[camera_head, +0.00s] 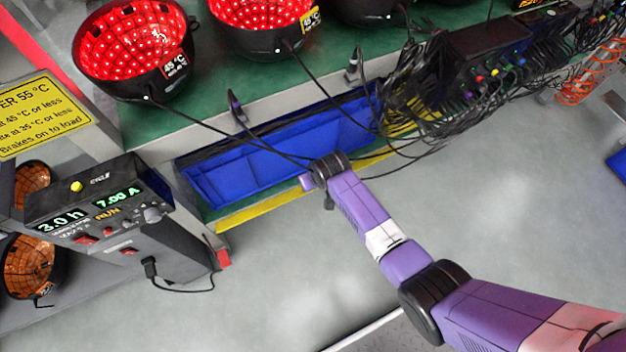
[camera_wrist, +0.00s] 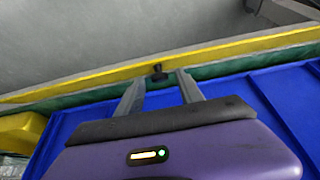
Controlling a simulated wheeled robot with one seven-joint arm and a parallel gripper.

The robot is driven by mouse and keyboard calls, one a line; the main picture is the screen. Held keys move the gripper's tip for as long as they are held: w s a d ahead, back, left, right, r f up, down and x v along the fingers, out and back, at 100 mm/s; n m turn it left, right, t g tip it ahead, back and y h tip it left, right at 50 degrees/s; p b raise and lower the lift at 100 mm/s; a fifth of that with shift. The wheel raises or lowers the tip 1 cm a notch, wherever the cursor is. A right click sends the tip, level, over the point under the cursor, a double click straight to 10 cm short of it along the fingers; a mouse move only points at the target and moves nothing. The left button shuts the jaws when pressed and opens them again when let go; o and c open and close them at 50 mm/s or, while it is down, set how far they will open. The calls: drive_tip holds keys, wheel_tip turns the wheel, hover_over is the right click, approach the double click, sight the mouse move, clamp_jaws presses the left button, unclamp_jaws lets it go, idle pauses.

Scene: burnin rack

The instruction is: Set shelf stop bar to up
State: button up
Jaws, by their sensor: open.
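The stop bar appears to be the yellow bar (camera_wrist: 228,51) along the shelf's edge in the wrist view. A small black knob (camera_wrist: 158,70) stands on or in front of it. In the head view the yellow bar (camera_head: 240,211) runs below the blue bin, partly behind my arm. I cannot tell if it is up or down. My gripper (camera_wrist: 160,82) is open and empty. Its two grey fingers point at the knob, which appears between the fingertips; I cannot tell whether they touch it. In the head view, my arm's end hides the fingers.
A blue bin (camera_head: 215,191) sits on the green shelf, and its blue surface (camera_wrist: 280,95) lies beside my gripper. Black cables cross near my wrist. A control box (camera_head: 85,205) stands at left, red-lit bowls (camera_head: 135,50) above. The grey floor (camera_head: 500,180) at right is open.

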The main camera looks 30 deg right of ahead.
clamp_jaws()
drive_tip(key=shift+w, duration=0.1)
drive_tip(key=shift+w+r+g, duration=0.15)
drive_tip(key=shift+w+g, duration=0.2)
drive_tip(key=shift+g, duration=0.15)
drive_tip(key=shift+w+g+b, duration=0.35)
drive_tip(key=shift+g+b, duration=0.1)
drive_tip(key=shift+g, duration=0.45)
unclamp_jaws()
